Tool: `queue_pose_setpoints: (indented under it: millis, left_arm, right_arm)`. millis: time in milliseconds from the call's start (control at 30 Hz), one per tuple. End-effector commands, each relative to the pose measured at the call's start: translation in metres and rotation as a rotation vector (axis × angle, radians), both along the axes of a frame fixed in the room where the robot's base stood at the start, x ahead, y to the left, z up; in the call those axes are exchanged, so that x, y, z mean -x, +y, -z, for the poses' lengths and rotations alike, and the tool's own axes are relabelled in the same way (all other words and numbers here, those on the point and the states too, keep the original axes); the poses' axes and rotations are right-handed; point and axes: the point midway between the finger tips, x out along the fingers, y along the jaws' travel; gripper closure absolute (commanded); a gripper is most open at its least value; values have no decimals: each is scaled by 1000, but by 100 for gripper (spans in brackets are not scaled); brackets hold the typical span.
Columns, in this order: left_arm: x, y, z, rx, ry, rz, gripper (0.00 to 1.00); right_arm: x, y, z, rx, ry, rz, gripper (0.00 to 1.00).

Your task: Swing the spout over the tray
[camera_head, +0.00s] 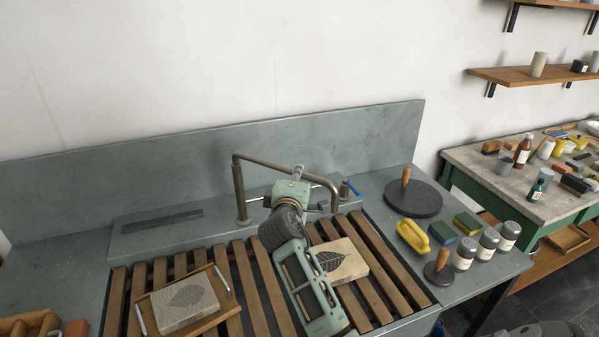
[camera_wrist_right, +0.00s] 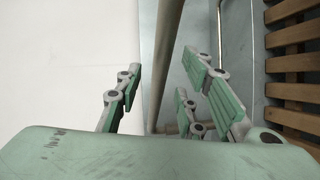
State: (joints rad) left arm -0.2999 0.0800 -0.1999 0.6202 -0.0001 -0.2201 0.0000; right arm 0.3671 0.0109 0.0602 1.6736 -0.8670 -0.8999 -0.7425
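The spout (camera_head: 285,166) is a bronze pipe on an upright post at the back of the sink. Its arm reaches right and bends down at its free end, near the blue-handled tap (camera_head: 352,188). The wooden tray (camera_head: 228,303) with metal handles lies on the slats at left, bearing a pale leaf-printed stone (camera_head: 186,301). My right gripper (camera_head: 312,189) is at the spout's free-end half. In the wrist view a pipe (camera_wrist_right: 166,55) passes between its spread fingers (camera_wrist_right: 165,95); a gap shows on both sides, contact unclear. My left gripper is not in view.
A second stone with a dark leaf (camera_head: 340,262) lies on the slats (camera_head: 386,258) beside my right arm. A round black disc (camera_head: 415,200), yellow sponge holder (camera_head: 412,236) and shakers (camera_head: 487,243) stand on the right ledge. The back panel (camera_head: 190,152) is close behind the spout.

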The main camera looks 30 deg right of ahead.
Motion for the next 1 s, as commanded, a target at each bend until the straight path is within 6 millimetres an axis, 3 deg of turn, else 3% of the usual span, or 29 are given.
queue_pose_setpoints:
  millis: [300, 667, 1000]
  left_arm:
    - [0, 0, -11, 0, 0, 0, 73]
    - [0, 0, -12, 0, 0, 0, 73]
    - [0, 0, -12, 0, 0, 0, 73]
  right_arm:
    - [-28, -24, 7, -1, 1, 0, 65]
    - [-32, -27, 8, -2, -1, -1, 66]
    - [-31, -27, 8, -3, 0, -1, 95]
